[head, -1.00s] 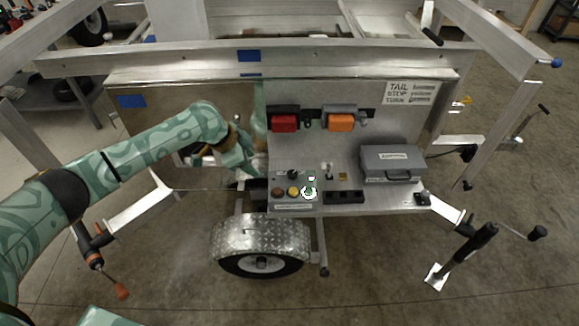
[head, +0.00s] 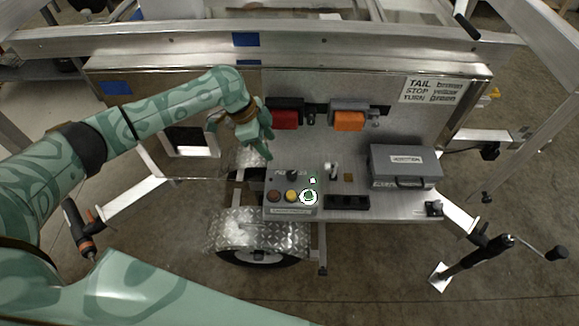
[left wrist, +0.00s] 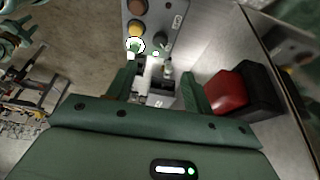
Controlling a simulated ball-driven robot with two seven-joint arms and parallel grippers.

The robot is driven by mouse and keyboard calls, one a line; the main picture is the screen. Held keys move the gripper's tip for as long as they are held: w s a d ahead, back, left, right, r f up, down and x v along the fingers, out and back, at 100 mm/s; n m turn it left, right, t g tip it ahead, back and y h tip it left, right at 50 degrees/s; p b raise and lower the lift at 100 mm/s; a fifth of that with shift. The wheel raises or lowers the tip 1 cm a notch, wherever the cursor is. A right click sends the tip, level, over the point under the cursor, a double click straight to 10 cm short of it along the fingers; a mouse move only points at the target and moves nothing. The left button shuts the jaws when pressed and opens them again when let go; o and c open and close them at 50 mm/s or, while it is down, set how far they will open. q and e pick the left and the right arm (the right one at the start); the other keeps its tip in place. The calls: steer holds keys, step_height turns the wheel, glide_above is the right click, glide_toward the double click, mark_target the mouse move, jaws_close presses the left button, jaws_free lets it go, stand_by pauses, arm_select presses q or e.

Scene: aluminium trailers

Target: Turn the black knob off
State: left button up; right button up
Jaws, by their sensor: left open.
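The black knob (head: 292,175) stands on the top of a small grey control box (head: 290,211) on the trailer's metal shelf. Beside it are a brown button (head: 274,196), a yellow button (head: 291,196) and a lit green button (head: 308,196). In the left wrist view the knob (left wrist: 160,40) shows beyond the fingers, near the lit green button (left wrist: 135,46). My left gripper (head: 262,150) is open and empty, above and a little left of the knob, apart from it. The fingers (left wrist: 160,85) also show in the left wrist view. My right gripper is not seen.
A red light (head: 286,119) and an orange light (head: 348,121) are on the panel behind the shelf. A grey case (head: 405,165) sits at the right, with a black socket strip (head: 347,202) before it. A wheel fender (head: 255,232) lies below the box.

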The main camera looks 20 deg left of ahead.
mark_target(290, 174)
arm_select(q)
steer(key=b+x, duration=0.4)
steer(key=x, duration=1)
steer(key=shift+w, duration=0.1)
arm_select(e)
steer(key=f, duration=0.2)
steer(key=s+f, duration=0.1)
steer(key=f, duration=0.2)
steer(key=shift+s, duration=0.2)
arm_select(q)
steer(key=shift+r, duration=0.1)
steer(key=c, duration=1)
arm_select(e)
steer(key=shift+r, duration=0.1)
